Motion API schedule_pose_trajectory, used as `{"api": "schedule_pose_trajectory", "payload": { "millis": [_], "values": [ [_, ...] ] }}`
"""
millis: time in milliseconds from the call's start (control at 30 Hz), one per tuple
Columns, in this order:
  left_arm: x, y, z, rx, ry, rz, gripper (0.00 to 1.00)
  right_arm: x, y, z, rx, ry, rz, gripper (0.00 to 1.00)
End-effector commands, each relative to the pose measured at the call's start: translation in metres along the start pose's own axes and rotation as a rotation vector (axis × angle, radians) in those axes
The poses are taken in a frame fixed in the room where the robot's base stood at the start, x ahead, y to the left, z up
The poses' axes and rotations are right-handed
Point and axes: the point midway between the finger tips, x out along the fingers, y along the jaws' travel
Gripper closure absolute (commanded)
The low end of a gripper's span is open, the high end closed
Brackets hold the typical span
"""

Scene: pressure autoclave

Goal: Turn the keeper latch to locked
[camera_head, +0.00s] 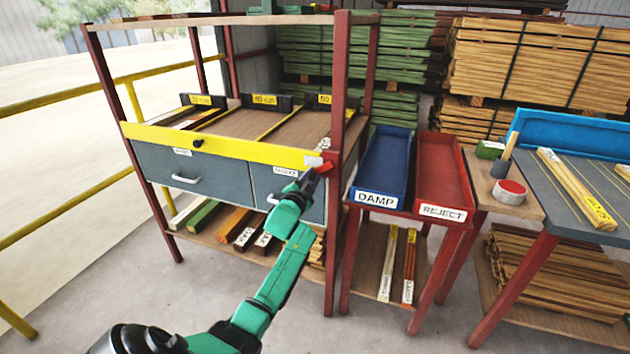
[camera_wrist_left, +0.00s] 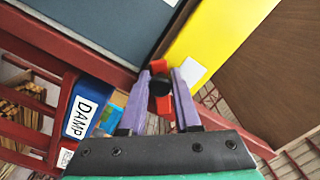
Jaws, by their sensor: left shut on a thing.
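The keeper latch (camera_wrist_left: 158,67) is a small red bar with a round black knob at its middle, in the left wrist view. It sits at the end of the yellow bar (camera_wrist_left: 212,38), by the red post. In the head view its red end (camera_head: 326,167) shows at the rack's right front post. My left gripper (camera_wrist_left: 161,82) has its two purple fingers on either side of the latch and is shut on it. In the head view the left gripper (camera_head: 316,170) partly hides the latch. The yellow bar (camera_head: 225,146) lies across the front above the grey drawers (camera_head: 212,178). My right gripper is not in view.
The blue DAMP tray (camera_head: 384,160) and red REJECT tray (camera_head: 441,172) stand just right of the post. A black knob (camera_head: 198,143) sticks out of the yellow bar. A yellow railing (camera_head: 60,218) runs along the left. The floor in front is clear.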

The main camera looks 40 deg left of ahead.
Motion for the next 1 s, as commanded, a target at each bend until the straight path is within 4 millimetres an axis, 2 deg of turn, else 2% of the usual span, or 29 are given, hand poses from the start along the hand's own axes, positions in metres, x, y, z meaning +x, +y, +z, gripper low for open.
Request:
{"api": "schedule_pose_trajectory", "payload": {
  "millis": [600, 1000],
  "values": [
    [0.0, -0.029, -0.008, 0.534, 0.0, 0.001, 1.0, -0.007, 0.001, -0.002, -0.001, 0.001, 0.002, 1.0],
    [0.0, -0.035, -0.012, 0.673, 0.0, 0.0, 1.0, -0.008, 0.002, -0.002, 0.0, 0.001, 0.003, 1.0]
  ]
}}
